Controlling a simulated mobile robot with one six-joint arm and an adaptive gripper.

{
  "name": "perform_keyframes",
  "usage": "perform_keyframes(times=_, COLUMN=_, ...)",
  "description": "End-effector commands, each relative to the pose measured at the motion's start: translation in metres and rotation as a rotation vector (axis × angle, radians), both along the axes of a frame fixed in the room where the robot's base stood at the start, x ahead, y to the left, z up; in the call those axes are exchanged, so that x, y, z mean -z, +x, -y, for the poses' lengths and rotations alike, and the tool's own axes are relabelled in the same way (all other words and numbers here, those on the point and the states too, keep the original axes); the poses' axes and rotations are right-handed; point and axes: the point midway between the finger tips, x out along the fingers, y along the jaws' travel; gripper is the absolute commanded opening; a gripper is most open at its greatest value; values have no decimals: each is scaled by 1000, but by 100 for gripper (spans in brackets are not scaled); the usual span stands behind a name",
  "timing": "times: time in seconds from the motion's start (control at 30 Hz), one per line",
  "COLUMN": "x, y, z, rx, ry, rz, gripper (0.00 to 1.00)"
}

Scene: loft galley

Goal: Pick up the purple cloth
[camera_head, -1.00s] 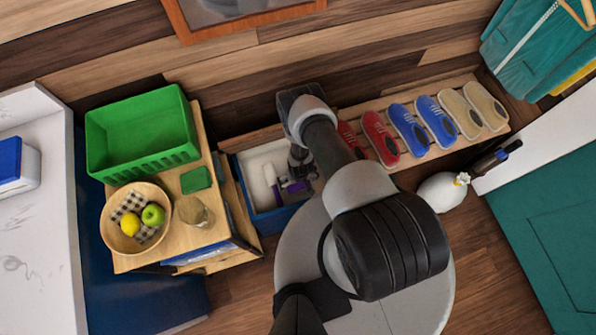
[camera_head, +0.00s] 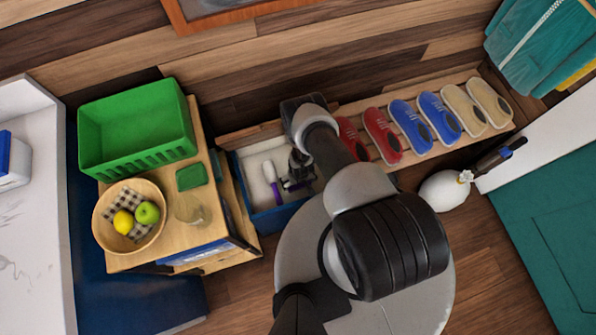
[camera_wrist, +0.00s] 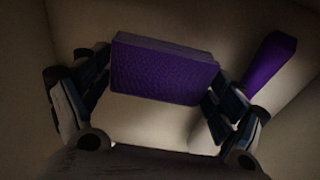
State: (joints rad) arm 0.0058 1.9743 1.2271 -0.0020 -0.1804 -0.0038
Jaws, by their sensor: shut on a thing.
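The purple cloth (camera_wrist: 165,68) is a folded, textured block held between the two fingers of my gripper (camera_wrist: 160,82) in the wrist view. The fingers press on its left and right ends. In the head view my gripper (camera_head: 297,182) is low inside the blue bin with a pale interior (camera_head: 268,222), and the cloth is mostly hidden by it. I cannot tell whether the cloth touches the bin floor.
A white and purple item (camera_head: 272,182) lies in the bin left of my gripper; its purple part shows in the wrist view (camera_wrist: 268,65). A wooden cart (camera_head: 130,262) with a green crate (camera_head: 140,125) and fruit bowl (camera_head: 104,235) stands left. Shoes (camera_head: 410,128) line a rack right.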

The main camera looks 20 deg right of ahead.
Motion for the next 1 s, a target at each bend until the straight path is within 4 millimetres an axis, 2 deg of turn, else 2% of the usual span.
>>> perform_keyframes(times=0.2, x=0, y=0, z=0, rx=0, ry=0, rz=0, gripper=64)
perform_keyframes(times=0.43, x=-1, y=0, z=0, rx=0, ry=0, rz=0, gripper=64)
perform_keyframes(times=0.57, x=-8, y=1, z=0, rx=0, ry=0, rz=1, gripper=64)
perform_keyframes(times=0.77, x=-39, y=1, z=0, rx=0, ry=0, rz=1, gripper=64)
perform_keyframes(times=1.0, x=-105, y=2, z=0, rx=0, ry=0, rz=2, gripper=64)
